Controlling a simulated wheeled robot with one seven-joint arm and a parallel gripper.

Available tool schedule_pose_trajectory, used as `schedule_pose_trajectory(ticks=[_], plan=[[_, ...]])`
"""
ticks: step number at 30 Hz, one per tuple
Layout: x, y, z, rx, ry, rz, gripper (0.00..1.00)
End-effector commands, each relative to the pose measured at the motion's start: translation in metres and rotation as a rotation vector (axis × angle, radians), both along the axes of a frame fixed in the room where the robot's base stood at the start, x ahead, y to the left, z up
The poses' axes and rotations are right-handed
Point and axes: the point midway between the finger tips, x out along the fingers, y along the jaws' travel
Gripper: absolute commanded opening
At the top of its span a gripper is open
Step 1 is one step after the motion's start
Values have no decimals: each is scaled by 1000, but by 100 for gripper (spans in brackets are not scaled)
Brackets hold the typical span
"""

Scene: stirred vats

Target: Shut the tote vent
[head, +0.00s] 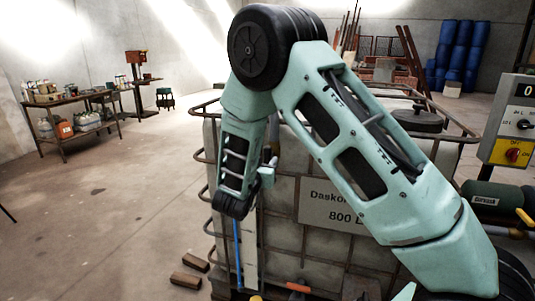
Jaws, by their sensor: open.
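The tote (285,240) is a pale container in a metal tube cage, with a plate reading "Dasko…" and "800 L" partly covered by my arm. A dark round lid (418,122) sits on its top at the right, with a small raised piece (420,107) on it. I cannot tell whether this piece is the vent, or whether it is open or shut. My arm rises from the lower right and bends down in front of the tote's left side. My gripper (267,172) shows only as a small part beside the wrist, apart from the lid; its fingertips are unclear.
A control box (508,125) with a red knob on yellow stands at the right, above a dark green cylinder (495,195). An orange handle (298,287) is low on the tote. Bricks (187,280) lie on the floor. The floor at left is mostly clear up to a loaded table (75,105).

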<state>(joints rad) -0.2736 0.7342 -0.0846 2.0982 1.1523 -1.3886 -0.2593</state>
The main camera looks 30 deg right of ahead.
Motion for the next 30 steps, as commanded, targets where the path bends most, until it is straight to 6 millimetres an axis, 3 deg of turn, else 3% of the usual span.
schedule_pose_trajectory(ticks=[7, 18, 19, 23, 30], plan=[[19, -24, 1, 1, -1, 0, 41], [22, -29, 0, 1, 1, 0, 41], [22, -28, 0, 1, 1, 1, 38], [22, -28, 0, 1, 1, 1, 2], [22, -28, -1, 5, -5, 0, 0]])
